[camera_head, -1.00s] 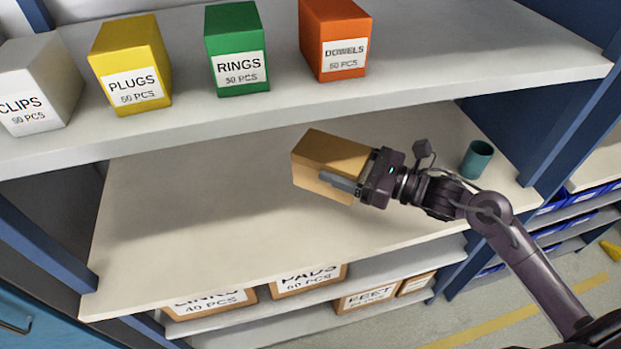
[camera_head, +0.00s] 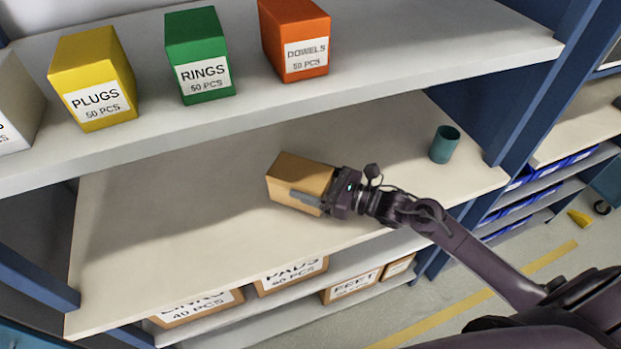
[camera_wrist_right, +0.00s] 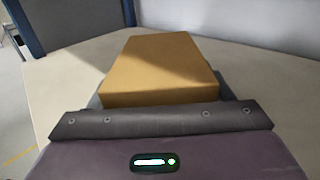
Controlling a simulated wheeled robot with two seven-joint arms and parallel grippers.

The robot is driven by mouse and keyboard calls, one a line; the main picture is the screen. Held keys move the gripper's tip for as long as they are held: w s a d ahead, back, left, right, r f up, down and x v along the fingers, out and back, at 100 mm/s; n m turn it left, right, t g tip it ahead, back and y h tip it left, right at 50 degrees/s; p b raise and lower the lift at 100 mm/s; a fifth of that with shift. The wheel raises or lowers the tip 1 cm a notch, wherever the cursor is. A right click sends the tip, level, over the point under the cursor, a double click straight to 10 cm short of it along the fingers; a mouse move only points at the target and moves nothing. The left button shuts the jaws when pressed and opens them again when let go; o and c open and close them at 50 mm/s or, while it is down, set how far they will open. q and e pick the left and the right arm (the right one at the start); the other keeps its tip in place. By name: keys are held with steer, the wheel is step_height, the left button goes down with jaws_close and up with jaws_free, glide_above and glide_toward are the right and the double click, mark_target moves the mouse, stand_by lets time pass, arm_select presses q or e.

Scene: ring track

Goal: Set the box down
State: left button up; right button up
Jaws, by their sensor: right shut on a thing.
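A plain tan box (camera_head: 300,177) is at the middle shelf (camera_head: 150,235), near the shelf's middle. My right gripper (camera_head: 312,200) is shut on it, with one finger along its near side. In the right wrist view the box (camera_wrist_right: 163,68) lies straight ahead between the fingers, with the pale shelf surface around it. I cannot tell whether the box's underside touches the shelf or is just above it. My left gripper is not in view.
A teal cup (camera_head: 444,145) stands right of the box. Yellow (camera_head: 93,75), green (camera_head: 200,55) and orange (camera_head: 295,38) boxes stand on the upper shelf (camera_head: 330,80). Labelled cartons (camera_head: 352,286) sit below. The middle shelf's left part is clear.

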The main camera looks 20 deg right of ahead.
steer(key=shift+f, duration=0.1)
steer(key=shift+f+b, duration=0.2)
steer(key=shift+b, duration=0.1)
steer(key=o, duration=1.3)
steer(key=shift+c, duration=0.2)
steer(key=shift+r, duration=0.1)
